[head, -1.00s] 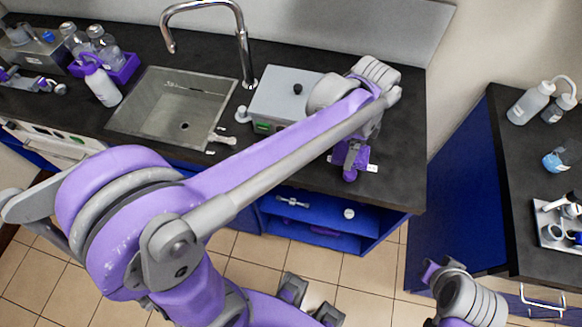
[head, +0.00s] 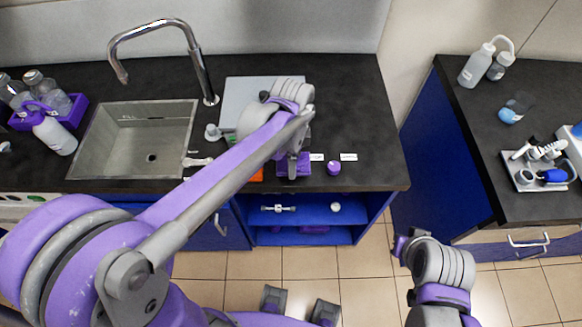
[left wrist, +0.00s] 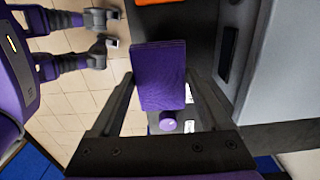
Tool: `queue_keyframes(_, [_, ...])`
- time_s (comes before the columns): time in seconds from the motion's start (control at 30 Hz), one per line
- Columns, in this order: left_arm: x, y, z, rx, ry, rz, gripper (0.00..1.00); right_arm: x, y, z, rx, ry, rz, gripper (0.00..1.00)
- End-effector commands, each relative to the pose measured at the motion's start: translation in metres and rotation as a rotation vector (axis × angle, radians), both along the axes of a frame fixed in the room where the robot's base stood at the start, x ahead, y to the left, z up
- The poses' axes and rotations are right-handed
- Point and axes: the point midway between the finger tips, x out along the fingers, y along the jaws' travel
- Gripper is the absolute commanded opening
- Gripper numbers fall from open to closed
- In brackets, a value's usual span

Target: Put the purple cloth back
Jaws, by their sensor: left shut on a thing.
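The purple cloth (left wrist: 158,75) is a folded block between the fingers of my left gripper (left wrist: 157,92) in the left wrist view. The left gripper is shut on it. In the head view the cloth (head: 293,166) shows at the counter's front, below the left gripper (head: 294,150) and partly hidden by it. I cannot tell whether the cloth touches the counter. My right gripper (head: 401,246) is low in front of the gap between the counters, apart from everything; its opening is unclear.
A small purple round thing (head: 334,168) and white labels (head: 348,157) are right of the cloth. An orange thing (head: 256,175) is left of it. A grey box (head: 240,93) stands behind, beside the sink (head: 135,140). The counter's right end is clear.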

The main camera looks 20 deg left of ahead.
Motion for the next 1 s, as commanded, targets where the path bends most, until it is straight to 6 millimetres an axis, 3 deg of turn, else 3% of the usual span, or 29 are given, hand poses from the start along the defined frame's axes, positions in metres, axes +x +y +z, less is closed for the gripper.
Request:
queue_keyframes(0.3, [0.000,0.000,-0.041,0.000,0.000,0.000,0.28,-0.001,0.000,-0.004,0.000,0.003,0.000,0.00])
queue_keyframes(0.73, [0.000,0.000,-0.048,0.000,0.000,0.000,0.28,-0.003,0.000,-0.009,0.000,0.005,0.000,0.00])
queue_keyframes(0.77, [0.000,0.000,-0.047,0.000,0.000,0.000,0.85,-0.002,0.000,-0.008,0.000,0.004,0.000,0.00])
queue_keyframes(0.87, [0.000,0.000,-0.046,0.000,0.000,0.000,1.00,-0.002,0.000,-0.007,0.000,0.004,0.000,0.00])
queue_keyframes(1.0, [0.000,0.000,-0.046,0.000,0.000,0.000,1.00,-0.002,0.000,-0.007,0.000,0.004,0.000,0.00])
